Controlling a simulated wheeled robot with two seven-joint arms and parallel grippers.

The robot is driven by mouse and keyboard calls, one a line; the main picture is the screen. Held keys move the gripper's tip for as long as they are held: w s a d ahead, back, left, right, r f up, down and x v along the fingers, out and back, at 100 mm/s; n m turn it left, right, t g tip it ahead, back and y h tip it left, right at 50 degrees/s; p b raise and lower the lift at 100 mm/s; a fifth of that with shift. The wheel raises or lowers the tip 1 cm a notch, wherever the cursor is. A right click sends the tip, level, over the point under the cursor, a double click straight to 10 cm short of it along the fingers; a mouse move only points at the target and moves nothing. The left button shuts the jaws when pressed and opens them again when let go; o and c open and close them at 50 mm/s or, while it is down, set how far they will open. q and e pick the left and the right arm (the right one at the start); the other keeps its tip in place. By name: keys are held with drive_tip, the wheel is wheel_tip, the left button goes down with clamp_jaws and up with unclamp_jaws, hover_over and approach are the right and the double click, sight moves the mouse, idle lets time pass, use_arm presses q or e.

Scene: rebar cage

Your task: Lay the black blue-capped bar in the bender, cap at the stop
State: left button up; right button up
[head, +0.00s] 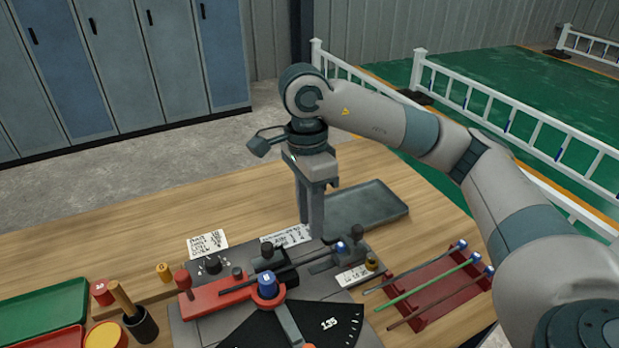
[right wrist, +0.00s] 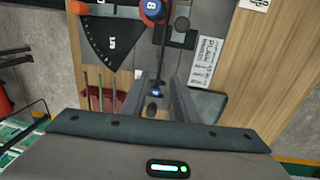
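The black bar (head: 300,263) lies across the bender (head: 215,297), running from the red arm side to its back right. Its blue cap (head: 341,247) is at the right end, close to a black-knobbed block (head: 357,240) at the bender's back right edge; I cannot tell whether they touch. My right gripper (head: 315,232) points down behind the bender, near that end of the bar. In the right wrist view, its fingers (right wrist: 164,82) are apart, with the blue cap (right wrist: 155,92) showing below in the gap. Nothing is held. My left gripper is out of view.
A red rack (head: 440,306) at right holds grey, green and brown bars with blue caps. A grey tray (head: 375,205) lies behind the gripper. Green and red trays, cylinders and a black cup (head: 141,325) stand at left. The wooden table's back left is clear.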

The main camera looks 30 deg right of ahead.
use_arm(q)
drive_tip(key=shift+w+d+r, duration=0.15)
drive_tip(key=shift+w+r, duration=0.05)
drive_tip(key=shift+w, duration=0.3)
use_arm(e)
wheel_tip(320, 180, up, 8)
drive_tip(key=shift+w+r, duration=0.25)
drive_tip(key=shift+w, duration=0.1)
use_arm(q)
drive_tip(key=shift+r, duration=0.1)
use_arm(e)
drive_tip(key=shift+d+r, duration=0.1)
